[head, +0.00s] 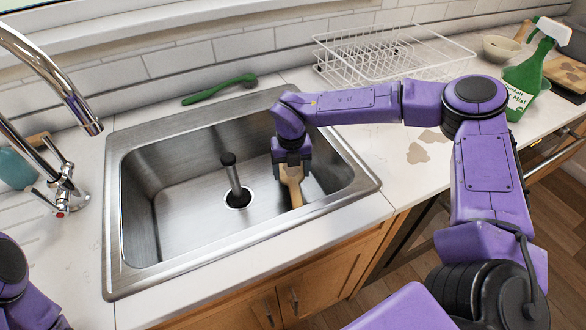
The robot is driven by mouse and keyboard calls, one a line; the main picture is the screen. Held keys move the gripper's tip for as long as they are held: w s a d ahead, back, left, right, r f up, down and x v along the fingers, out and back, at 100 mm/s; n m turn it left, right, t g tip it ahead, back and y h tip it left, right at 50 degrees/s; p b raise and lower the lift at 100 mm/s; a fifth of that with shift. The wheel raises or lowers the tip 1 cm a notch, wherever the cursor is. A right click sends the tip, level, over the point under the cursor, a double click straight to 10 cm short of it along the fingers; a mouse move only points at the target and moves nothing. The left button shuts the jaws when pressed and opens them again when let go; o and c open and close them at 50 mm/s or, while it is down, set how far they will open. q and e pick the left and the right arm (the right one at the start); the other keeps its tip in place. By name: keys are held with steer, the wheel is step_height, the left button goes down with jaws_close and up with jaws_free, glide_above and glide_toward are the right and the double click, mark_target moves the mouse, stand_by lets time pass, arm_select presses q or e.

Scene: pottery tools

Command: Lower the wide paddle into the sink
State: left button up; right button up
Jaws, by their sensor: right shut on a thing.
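The wide paddle (293,189) is a tan wooden tool at the right side of the sink basin. My right gripper (291,164) points down inside the sink and is shut on the paddle's upper part. The paddle hangs below the fingers, roughly upright; I cannot tell whether its lower end touches the basin floor. The steel sink (130,273) is a single deep basin set in the white counter. My left gripper is out of view; only part of my left arm shows at the lower left.
A dark-topped plunger-like stopper (233,178) stands at the drain, left of the paddle. A chrome faucet (70,95) overhangs the left. A green brush (218,90) lies behind the sink. A white wire rack (400,52), a green spray bottle (524,85) and a bowl (500,48) stand right.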

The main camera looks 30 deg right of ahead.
steer(key=shift+s+f+b, duration=0.1)
steer(key=shift+f+b, duration=0.2)
steer(key=shift+f, duration=0.15)
steer(key=o, duration=1.1)
steer(key=shift+r, duration=0.1)
